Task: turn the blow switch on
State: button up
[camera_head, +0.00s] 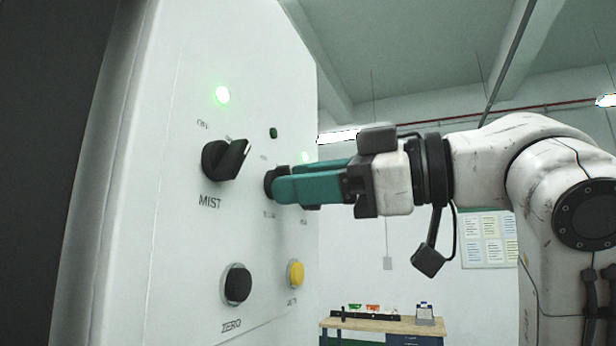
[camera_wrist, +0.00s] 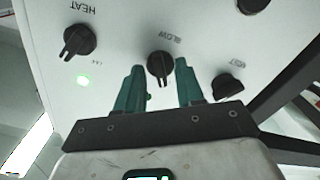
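The blow switch (camera_wrist: 160,66) is a black rotary knob with a raised grip bar on the white panel, its label upside down in the wrist view. Its bar lies roughly upright in that view. My gripper (camera_wrist: 159,72) has its two teal fingers apart, one on each side of the knob; contact cannot be told. In the head view my gripper (camera_head: 282,185) reaches the panel from the right and hides much of the blow switch (camera_head: 268,184). The small lamp (camera_head: 273,133) above that switch is dark green and unlit.
The mist switch (camera_head: 225,160) is close on the left, with a lit green lamp (camera_head: 222,95) above. The heat switch (camera_wrist: 79,41) has a lit lamp (camera_wrist: 83,81). A black zero button (camera_head: 237,284) and a yellow button (camera_head: 295,273) sit below. A workbench (camera_head: 385,325) stands behind.

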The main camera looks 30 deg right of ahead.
jog(key=shift+c, duration=0.3)
grip_shut()
jog(key=shift+m, duration=0.4)
jog(key=m, duration=1.1)
dwell(0.5)
jog(key=shift+o, duration=0.3)
grip_release()
